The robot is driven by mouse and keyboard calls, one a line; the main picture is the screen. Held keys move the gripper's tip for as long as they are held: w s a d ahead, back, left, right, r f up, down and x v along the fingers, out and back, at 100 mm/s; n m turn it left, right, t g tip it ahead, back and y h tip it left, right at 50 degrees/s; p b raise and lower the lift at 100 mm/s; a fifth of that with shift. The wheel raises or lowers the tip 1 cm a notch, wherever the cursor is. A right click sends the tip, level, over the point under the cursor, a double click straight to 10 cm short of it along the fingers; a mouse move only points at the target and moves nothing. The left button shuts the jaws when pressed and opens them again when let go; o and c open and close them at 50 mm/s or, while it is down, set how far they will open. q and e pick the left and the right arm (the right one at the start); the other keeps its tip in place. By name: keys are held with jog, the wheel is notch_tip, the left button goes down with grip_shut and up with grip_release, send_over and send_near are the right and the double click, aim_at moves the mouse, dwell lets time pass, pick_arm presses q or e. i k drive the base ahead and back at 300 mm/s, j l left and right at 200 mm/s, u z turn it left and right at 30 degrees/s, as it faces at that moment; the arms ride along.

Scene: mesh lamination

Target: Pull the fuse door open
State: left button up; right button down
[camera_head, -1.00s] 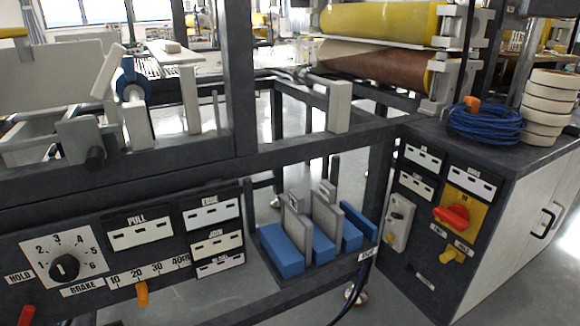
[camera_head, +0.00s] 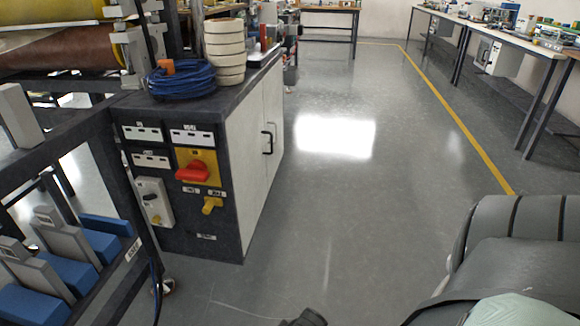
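A dark cabinet stands left of centre, with white doors on its right side. One white door (camera_head: 250,165) carries a black bar handle (camera_head: 267,140) and looks shut. No label that I can read marks a fuse door. The cabinet's front panel (camera_head: 225,225) has a red rotary switch (camera_head: 193,172) on a yellow plate, a yellow knob (camera_head: 212,205) and a grey switch box (camera_head: 153,200). Neither of my grippers can be made out; a small dark shape at the bottom edge is too cut off to identify.
A blue cable coil (camera_head: 180,80) and stacked tape rolls (camera_head: 224,50) sit on the cabinet. Blue and grey blocks (camera_head: 65,250) sit in a rack at left. Grey-green rounded bundles (camera_head: 515,230) fill the lower right. The floor (camera_head: 350,200) right of the cabinet is clear.

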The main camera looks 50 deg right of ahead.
aim_at(245, 137)
jog(key=z, duration=1.2)
jog(key=i+l+u, duration=0.15)
